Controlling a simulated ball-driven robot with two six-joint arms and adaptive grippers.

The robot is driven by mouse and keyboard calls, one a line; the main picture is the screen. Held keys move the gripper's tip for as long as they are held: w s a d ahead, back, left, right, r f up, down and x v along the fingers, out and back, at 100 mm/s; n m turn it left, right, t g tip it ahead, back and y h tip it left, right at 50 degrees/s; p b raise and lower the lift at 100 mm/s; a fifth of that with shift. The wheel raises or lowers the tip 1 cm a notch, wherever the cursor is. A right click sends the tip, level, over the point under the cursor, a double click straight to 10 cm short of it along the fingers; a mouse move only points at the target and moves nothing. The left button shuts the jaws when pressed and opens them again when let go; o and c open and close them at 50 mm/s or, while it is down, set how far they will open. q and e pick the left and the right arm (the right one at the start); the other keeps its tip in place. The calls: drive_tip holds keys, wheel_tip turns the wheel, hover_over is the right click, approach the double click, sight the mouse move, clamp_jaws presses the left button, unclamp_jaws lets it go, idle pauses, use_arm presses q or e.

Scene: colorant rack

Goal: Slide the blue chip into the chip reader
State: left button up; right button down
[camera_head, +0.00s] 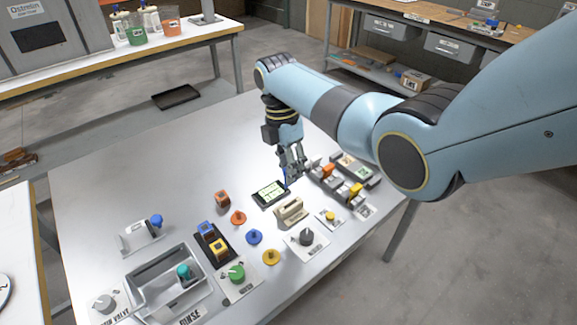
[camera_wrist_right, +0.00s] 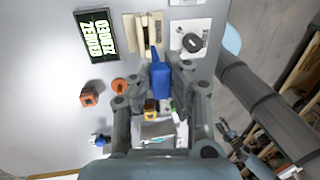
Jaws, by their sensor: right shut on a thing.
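My right gripper (camera_head: 291,160) points down over the table, just behind the beige chip reader (camera_head: 289,209). It is shut on the blue chip, whose blue edge shows below the fingers (camera_head: 286,173). In the right wrist view the blue chip (camera_wrist_right: 161,82) sits between the fingertips, its narrow end toward the beige reader (camera_wrist_right: 143,38). The chip overlaps the reader's near end in that view; I cannot tell whether they touch. In the head view the chip appears above and behind the reader. My left gripper is not in view.
A black display (camera_head: 271,194) with a lit green screen lies left of the reader. A dial plate (camera_head: 306,238) stands in front. A rack with orange and yellow pieces (camera_head: 335,182) is close on the right. Discs, cubes and a grey bin (camera_head: 137,285) occupy the front left.

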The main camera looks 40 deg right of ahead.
sight(292, 205)
drive_tip(key=shift+f, duration=0.55)
drive_tip(key=shift+f+b, duration=0.4)
drive_tip(key=shift+b, duration=0.05)
drive_tip(key=shift+f+b, duration=0.7)
drive_tip(key=shift+f, duration=0.25)
drive_tip(key=shift+f+b, duration=0.8)
drive_tip(key=shift+f, duration=0.25)
use_arm(q)
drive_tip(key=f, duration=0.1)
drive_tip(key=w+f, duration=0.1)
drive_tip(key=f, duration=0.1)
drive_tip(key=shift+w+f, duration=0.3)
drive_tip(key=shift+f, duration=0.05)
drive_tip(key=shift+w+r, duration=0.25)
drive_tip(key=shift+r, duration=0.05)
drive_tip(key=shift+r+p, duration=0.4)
drive_tip(key=shift+p, duration=0.3)
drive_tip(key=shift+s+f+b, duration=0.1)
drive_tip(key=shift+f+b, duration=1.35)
use_arm(e)
drive_tip(key=shift+f, duration=1.8)
